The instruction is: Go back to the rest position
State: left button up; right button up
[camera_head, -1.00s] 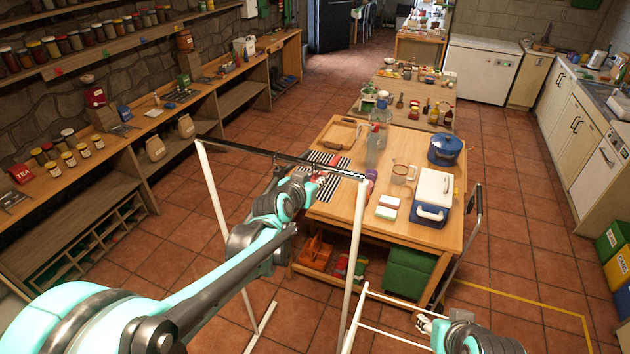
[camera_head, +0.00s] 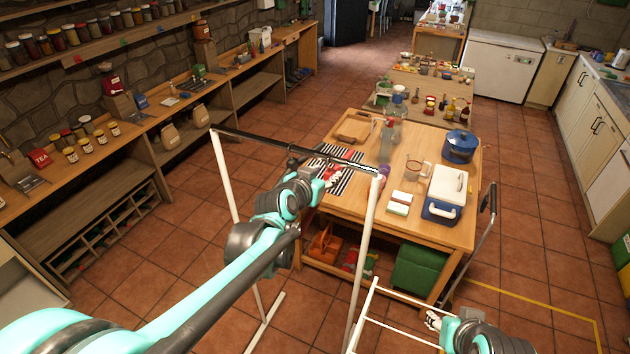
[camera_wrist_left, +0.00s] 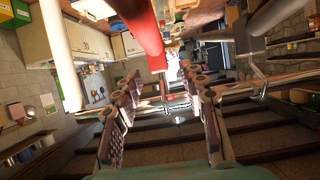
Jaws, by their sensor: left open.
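My left gripper (camera_head: 318,170) is at the dark top bar (camera_head: 260,141) of a white-legged rack, in front of the table. In the left wrist view its two fingers (camera_wrist_left: 165,110) stand apart, open. A shiny bar (camera_wrist_left: 262,86) crosses close by them; I cannot tell if they touch it. I see nothing gripped. My right gripper (camera_head: 432,320) is low at the bottom right, beside a white frame; it is too small to tell its jaw state.
The wooden table (camera_head: 440,228) holds a striped cloth (camera_head: 332,172), a tray (camera_head: 352,127), a blue pot (camera_head: 461,146) and a cooler box (camera_head: 446,190). Shelves with jars line the left wall. The tiled floor (camera_head: 170,255) is open between the shelves and the rack.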

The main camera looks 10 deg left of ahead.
pick_arm(q)
jog(key=v, duration=0.8)
jog(key=shift+s+r, duration=0.1)
jog(key=shift+s, duration=0.35)
jog(key=s+a+f+n+g+y, duration=0.1)
jog(key=s+f+g, duration=0.2)
jog(key=s+f, duration=0.55)
jog(key=s+a+f+n+g+y, duration=0.1)
jog(key=s+f+g+y, duration=0.3)
jog(key=s, duration=0.8)
notch_tip(320, 180, down, 28)
jog(key=h+b, duration=0.2)
jog(key=b, duration=2.6)
jog(key=shift+w+f+t+b, duration=0.2)
jog(key=shift+w+t+b, duration=0.1)
jog(key=shift+t, duration=0.1)
jog(key=shift+a, duration=0.1)
